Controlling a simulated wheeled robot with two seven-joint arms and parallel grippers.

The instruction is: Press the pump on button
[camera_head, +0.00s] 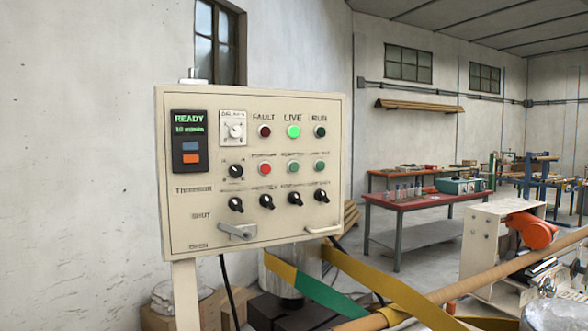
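A beige control panel (210,200) stands on a post at the centre left. Its top row has a dark red FAULT lamp (264,131), a lit green LIVE lamp (293,131) and a dark green lamp (320,131). Below are a red button (264,169) and two green buttons, a middle one (293,167) and a right one (320,166). Their small labels are too blurred to read, so I cannot tell which is pump on. A display (188,122) at the upper left reads READY. Neither gripper is in view.
Black knobs (267,201) and a grey lever handle (237,231) sit lower on the panel. Yellow and green bands (318,292) and a long tan tube (500,265) cross the lower right. Red-topped workbenches (420,203) stand behind. Cardboard boxes lie below the panel.

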